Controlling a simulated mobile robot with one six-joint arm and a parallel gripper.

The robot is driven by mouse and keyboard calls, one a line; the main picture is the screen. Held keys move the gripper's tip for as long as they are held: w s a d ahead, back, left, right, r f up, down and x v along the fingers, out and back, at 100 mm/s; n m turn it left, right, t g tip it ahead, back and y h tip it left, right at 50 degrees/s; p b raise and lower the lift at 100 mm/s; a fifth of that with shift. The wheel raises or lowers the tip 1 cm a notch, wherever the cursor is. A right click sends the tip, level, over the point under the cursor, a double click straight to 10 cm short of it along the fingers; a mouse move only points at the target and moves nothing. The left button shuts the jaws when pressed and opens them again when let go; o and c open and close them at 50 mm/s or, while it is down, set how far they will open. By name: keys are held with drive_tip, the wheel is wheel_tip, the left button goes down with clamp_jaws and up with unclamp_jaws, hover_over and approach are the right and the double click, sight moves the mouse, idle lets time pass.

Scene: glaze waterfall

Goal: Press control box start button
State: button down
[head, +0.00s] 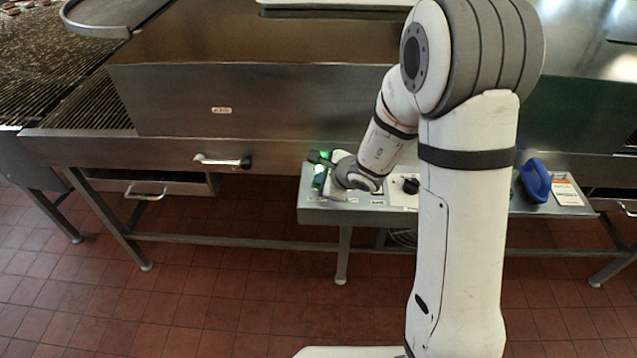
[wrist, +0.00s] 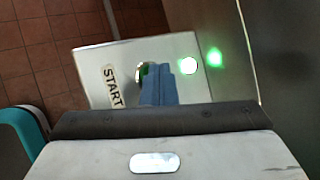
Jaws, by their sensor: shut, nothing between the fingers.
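The control box (wrist: 100,62) is a pale metal panel in the wrist view, with a START label (wrist: 113,87). Beside the label is the start button (wrist: 143,72), with a metal ring and a bit of green showing. My gripper (wrist: 168,72) is shut and empty, and its blue-grey fingers cover much of the button. The fingertips are at the button; I cannot tell whether they touch it or press it in. A round indicator (wrist: 189,65) beside it glows bright greenish white. In the head view my gripper (head: 318,158) is at the left end of the shelf, beside green spots.
The steel shelf (head: 320,217) also carries a black knob (head: 410,186), a blue object (head: 535,180) and a label card (head: 566,191). A steel wall with a green glow (wrist: 215,58) stands close right of the box. A teal-edged object (wrist: 18,135) is at lower left.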

drive_tip(key=shift+r, duration=0.65)
drive_tip(key=shift+r+p, duration=1.9)
drive_tip(key=shift+r, duration=0.65)
